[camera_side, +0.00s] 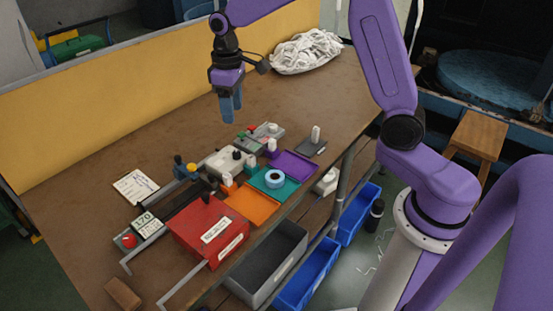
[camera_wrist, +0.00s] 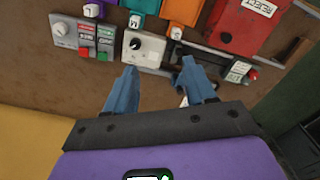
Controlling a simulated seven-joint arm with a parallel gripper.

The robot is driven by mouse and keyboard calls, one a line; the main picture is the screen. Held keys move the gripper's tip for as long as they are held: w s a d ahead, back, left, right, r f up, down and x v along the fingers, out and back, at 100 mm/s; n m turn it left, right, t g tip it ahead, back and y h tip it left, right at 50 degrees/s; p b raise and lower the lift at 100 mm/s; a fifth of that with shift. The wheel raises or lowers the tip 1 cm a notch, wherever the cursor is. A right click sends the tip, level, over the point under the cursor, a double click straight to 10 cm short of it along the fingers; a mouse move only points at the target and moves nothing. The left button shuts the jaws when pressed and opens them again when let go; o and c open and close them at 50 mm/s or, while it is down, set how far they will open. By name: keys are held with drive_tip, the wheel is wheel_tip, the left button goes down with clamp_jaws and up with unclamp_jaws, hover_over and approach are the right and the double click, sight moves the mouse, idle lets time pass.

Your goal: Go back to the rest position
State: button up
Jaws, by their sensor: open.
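My gripper (camera_side: 231,108) hangs above the back part of the brown workbench (camera_side: 180,122), fingers pointing down, clear of the objects below. In the wrist view my gripper (camera_wrist: 162,92) shows two blue fingers apart, with no object held between them. A small part of something white shows beside the right finger in that view; I cannot tell what it is. No sock on a board can be made out in either view.
A red reject box (camera_side: 208,232), an orange tray (camera_side: 252,203), a teal tray (camera_side: 274,184) and a purple tray (camera_side: 295,165) line the front. Control boxes (camera_wrist: 142,47) stand behind them. A white heap (camera_side: 306,51) lies at the far end. A yellow panel (camera_side: 110,105) borders the back.

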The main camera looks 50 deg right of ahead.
drive_tip(key=s+n, duration=0.7)
drive_tip(key=s, duration=2.6)
drive_tip(key=shift+s+d, duration=0.2)
drive_tip(key=shift+d, duration=0.05)
